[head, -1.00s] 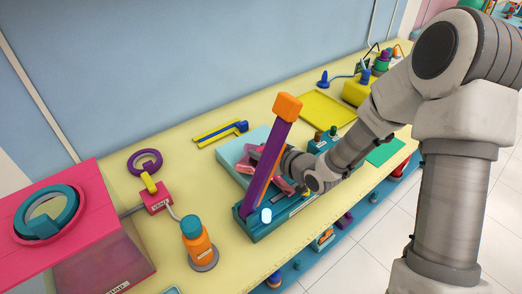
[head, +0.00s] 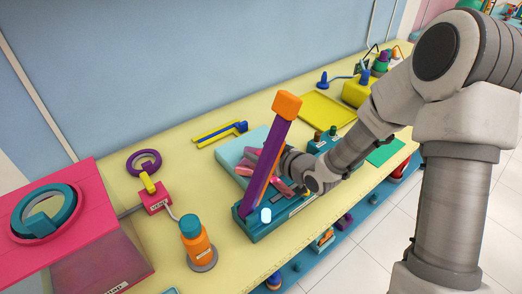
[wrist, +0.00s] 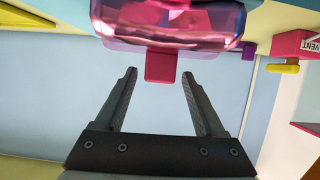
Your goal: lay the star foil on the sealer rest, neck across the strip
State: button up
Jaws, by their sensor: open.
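The star foil (wrist: 170,25) is shiny pink and shows at the top of the wrist view, with its flat pink neck (wrist: 161,66) pointing back toward my gripper (wrist: 159,76). The jaws are open, one finger on each side of the neck's end, with gaps on both sides. In the head view pink parts of the foil (head: 284,188) show beside the sealer's raised purple lever (head: 267,165), over the teal sealer base (head: 262,230) and the pale blue rest (head: 234,152). The lever hides much of the foil and my fingers. Whether the neck lies across the strip is hidden.
The orange-tipped lever stands tilted up close to my wrist. An orange bottle (head: 197,246), a red VENT box (head: 156,198) and a pink housing (head: 70,215) are at left.

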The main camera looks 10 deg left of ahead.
jog(key=shift+r+p, duration=0.1)
jog(key=shift+p, duration=0.7)
jog(key=s+d+r+m+h, duration=0.25)
jog(key=d+r+h, duration=0.2)
jog(key=d, duration=0.35)
jog(key=s+d+r+m+h, duration=0.1)
jog(key=s+d+r+h, duration=0.3)
jog(key=d, duration=0.4)
jog(key=s+d+r+m+h, duration=0.2)
jog(key=s+d+r, duration=0.1)
jog(key=d+r, duration=0.4)
jog(key=s+r+m+g, duration=0.1)
jog(key=s+r+m, duration=0.1)
jog(key=s, duration=0.6)
jog(key=s+d+r+m+g, duration=0.1)
jog(key=s+r+m+g, duration=0.1)
jog(key=s, duration=0.6)
jog(key=shift+d+r+g, duration=0.15)
jog(key=shift+r+g, duration=0.05)
jog(key=shift+g, duration=0.1)
